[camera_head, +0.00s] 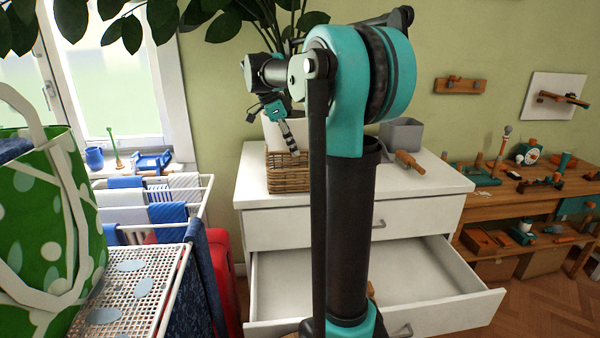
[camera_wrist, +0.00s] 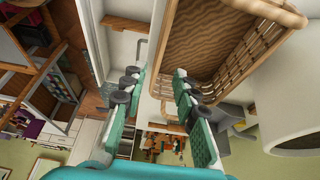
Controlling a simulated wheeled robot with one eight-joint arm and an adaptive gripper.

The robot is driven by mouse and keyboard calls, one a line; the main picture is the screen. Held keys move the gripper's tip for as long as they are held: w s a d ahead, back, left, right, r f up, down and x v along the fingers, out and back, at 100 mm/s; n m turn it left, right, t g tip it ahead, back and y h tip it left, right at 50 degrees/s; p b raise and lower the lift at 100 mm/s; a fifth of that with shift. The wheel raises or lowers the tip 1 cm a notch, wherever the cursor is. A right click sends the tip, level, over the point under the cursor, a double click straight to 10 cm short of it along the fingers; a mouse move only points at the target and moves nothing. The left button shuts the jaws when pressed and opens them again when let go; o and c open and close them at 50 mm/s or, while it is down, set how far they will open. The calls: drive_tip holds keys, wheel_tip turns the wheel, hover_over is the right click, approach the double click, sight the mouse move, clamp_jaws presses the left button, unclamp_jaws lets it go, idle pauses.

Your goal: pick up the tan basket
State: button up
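The tan basket (camera_head: 288,176) is woven and stands on the white dresser top, near its left front edge. In the wrist view the basket (camera_wrist: 225,45) fills the upper right, with its rim and brown inside showing. My gripper (camera_head: 289,136) is above the basket in the head view, close to its rim. In the wrist view my gripper (camera_wrist: 158,77) is open, fingers apart. The near corner of the basket shows between the fingertips, and the right finger overlaps its opening. I cannot tell whether either finger touches it.
A white pot (camera_head: 272,131) with a leafy plant stands behind the basket. A grey bin (camera_head: 401,134) is on the dresser to the right. The dresser's lower drawer (camera_head: 420,285) is pulled out. A drying rack (camera_head: 150,205) stands left.

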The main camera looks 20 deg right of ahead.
sight(309, 191)
drive_tip(key=x, duration=1.3)
drive_tip(key=shift+s+d+f, duration=0.1)
drive_tip(key=shift+s+f, duration=0.1)
drive_tip(key=shift+f, duration=0.1)
clamp_jaws()
